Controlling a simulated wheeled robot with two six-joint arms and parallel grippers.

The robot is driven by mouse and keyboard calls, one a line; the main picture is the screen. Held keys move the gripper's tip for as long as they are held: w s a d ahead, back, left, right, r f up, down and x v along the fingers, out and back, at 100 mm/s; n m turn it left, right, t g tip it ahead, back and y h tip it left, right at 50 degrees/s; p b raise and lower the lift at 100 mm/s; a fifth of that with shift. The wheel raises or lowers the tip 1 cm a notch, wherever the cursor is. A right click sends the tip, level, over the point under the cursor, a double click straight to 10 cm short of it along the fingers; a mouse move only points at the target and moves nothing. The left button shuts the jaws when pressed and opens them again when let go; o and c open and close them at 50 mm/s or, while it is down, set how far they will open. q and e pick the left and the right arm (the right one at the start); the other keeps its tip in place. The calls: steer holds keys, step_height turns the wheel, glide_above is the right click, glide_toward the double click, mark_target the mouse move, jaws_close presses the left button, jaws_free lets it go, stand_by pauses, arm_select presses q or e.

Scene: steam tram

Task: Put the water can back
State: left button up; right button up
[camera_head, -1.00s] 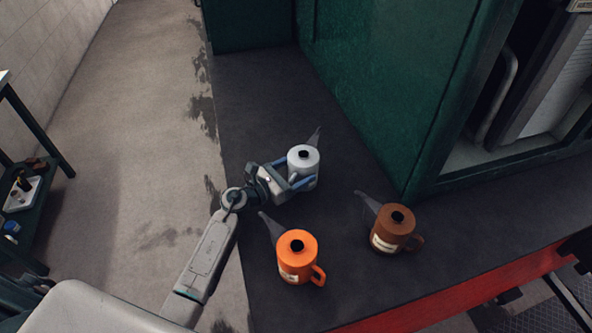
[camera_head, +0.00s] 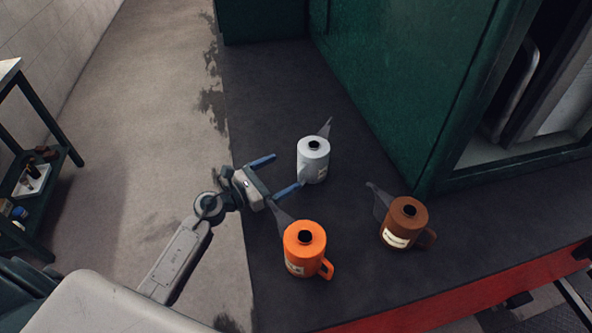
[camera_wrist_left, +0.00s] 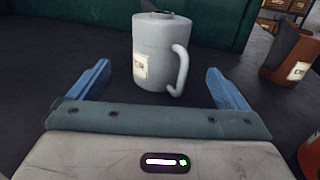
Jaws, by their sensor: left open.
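The water can is most likely the light grey can (camera_head: 313,163) with a grey spout and a partly readable label; it stands upright on the dark platform (camera_head: 290,95). It also shows in the left wrist view (camera_wrist_left: 158,60), its handle towards the right. My left gripper (camera_head: 278,174) is open and empty, its blue fingers apart and just short of the grey can. In the left wrist view the fingers (camera_wrist_left: 165,88) lie either side of the view of the can, with a gap to it. My right gripper is not in view.
An orange can (camera_head: 303,250) stands close to my left gripper, nearer the front. A brown can (camera_head: 404,224) stands to the right. A green wall (camera_head: 395,70) rises behind. A shelf table (camera_head: 40,165) stands at far left. The platform beyond the grey can is clear.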

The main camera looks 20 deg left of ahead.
arm_select(q)
steer(key=shift+b+v, duration=0.45)
steer(key=shift+v, duration=1.25)
